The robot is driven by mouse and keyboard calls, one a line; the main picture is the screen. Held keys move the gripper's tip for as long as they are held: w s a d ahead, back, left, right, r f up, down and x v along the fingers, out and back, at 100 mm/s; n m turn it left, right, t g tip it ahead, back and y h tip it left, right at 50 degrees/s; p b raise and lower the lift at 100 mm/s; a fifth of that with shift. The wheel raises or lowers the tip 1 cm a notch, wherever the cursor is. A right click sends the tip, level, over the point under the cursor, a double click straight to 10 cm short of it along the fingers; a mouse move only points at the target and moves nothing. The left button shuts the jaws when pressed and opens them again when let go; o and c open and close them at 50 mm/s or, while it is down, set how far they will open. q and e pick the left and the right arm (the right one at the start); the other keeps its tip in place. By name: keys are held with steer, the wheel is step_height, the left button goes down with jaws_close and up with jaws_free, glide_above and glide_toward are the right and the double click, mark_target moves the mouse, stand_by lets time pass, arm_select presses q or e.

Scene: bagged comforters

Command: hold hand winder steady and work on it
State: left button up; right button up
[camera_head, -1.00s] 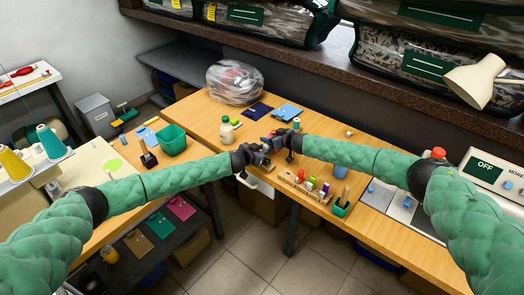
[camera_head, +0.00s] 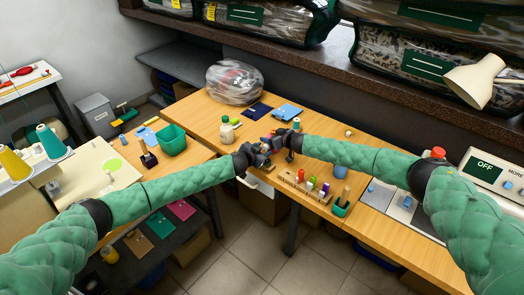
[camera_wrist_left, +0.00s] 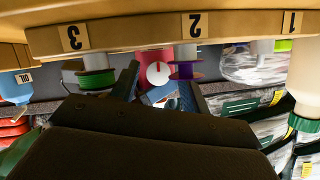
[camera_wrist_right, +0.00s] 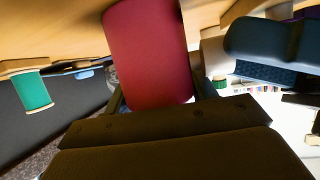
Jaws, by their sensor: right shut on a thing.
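The hand winder seems to be the dark red body (camera_wrist_right: 148,50) in the right wrist view, held between the fingers of my right gripper (camera_wrist_right: 155,95). In the left wrist view a red body with a white dial (camera_wrist_left: 158,73), apparently the same winder, shows beyond my left gripper (camera_wrist_left: 160,85). The left fingers stand apart, with the dial seen in the gap; I see no clear contact. In the head view my left gripper (camera_head: 260,152) and right gripper (camera_head: 279,140) meet closely above the bench, largely hiding the winder.
A wooden rack (camera_head: 303,187) with coloured spools stands on the bench (camera_head: 200,108) just right of the grippers. A white bottle (camera_head: 226,130), a green bin (camera_head: 172,139) and a bagged bundle (camera_head: 235,83) are to the left and behind. A lamp (camera_head: 476,80) is at right.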

arm_select(q)
steer(key=shift+s, duration=0.1)
steer(key=v, duration=0.7)
steer(key=shift+s+a+r, duration=0.15)
steer(key=shift+s+a, duration=0.05)
steer(key=shift+s, duration=0.1)
steer(key=d+r+n, duration=0.3)
steer(key=d+r, duration=0.1)
steer(key=r, duration=0.4)
step_height(320, 180, down, 2)
steer(key=s+a+m+g+y, duration=0.2)
steer(key=a+g+y, duration=0.1)
steer(key=y, duration=0.1)
steer(key=shift+h, duration=0.3)
steer(key=x, duration=1.2)
steer(key=shift+w+d+f, duration=0.1)
steer(key=shift+w, duration=0.05)
